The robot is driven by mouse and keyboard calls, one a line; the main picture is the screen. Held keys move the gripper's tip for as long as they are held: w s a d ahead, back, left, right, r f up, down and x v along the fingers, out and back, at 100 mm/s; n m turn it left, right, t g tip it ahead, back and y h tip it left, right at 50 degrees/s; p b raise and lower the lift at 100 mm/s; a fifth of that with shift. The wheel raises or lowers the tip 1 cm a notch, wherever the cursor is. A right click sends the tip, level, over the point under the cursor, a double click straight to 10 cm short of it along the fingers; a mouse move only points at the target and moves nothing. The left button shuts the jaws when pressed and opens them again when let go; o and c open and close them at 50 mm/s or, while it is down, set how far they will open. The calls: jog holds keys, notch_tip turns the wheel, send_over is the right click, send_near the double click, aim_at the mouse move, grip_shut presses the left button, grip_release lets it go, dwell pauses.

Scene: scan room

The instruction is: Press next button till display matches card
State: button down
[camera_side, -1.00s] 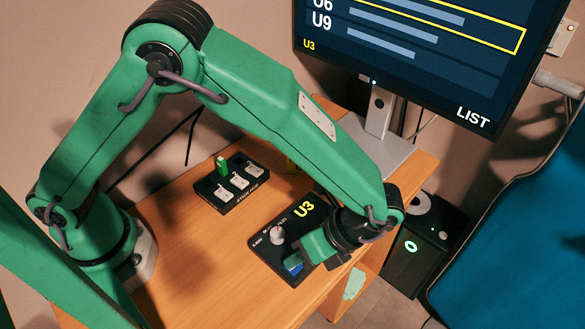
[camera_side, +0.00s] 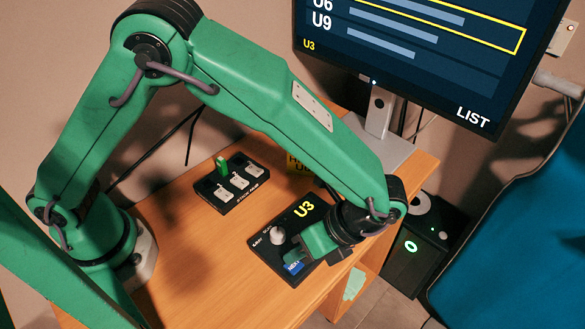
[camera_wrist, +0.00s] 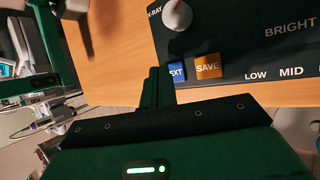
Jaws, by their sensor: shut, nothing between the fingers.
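The black control panel (camera_side: 272,242) lies on the desk with yellow "U3" on its display (camera_side: 304,210). Its blue next button (camera_side: 293,267) is at the near edge; the wrist view shows the button (camera_wrist: 176,72) with its label partly hidden, beside an orange SAVE button (camera_wrist: 208,67). My gripper (camera_side: 297,256) is shut and empty, just above and beside the blue button; its fingertips (camera_wrist: 156,72) are left of the button in the wrist view. A yellow card (camera_side: 297,166) stands behind my forearm, its text mostly hidden.
A monitor (camera_side: 420,60) at the back shows a list with "U6", "U9" and a small yellow "U3". A switch box (camera_side: 230,184) with a green lever sits left of the panel. A pale knob (camera_side: 277,235) rises from the panel close to my gripper. Front-left desk is clear.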

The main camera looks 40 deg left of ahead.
aim_at(297, 263)
jog(key=shift+r, duration=0.1)
jog(key=shift+r, duration=2.4)
jog(key=shift+w+a+r, duration=0.15)
jog(key=shift+a+r, duration=0.05)
jog(key=w+a+r+n+t+h, duration=0.3)
jog(key=a+r+n+t+h, duration=0.15)
jog(key=a+r+n, duration=0.75)
jog(key=s+a+r+n+t, duration=0.1)
jog(key=s+a+n+t, duration=0.1)
jog(key=a, duration=0.5)
jog(key=s+a+r+n+t, duration=0.1)
jog(key=s+a+n+t, duration=0.2)
jog(key=a, duration=0.5)
jog(key=shift+s+r+n+t+h, duration=0.35)
jog(key=shift+n+t+h, duration=0.15)
jog(key=shift+n, duration=0.7)
jog(key=shift+w+d, duration=0.1)
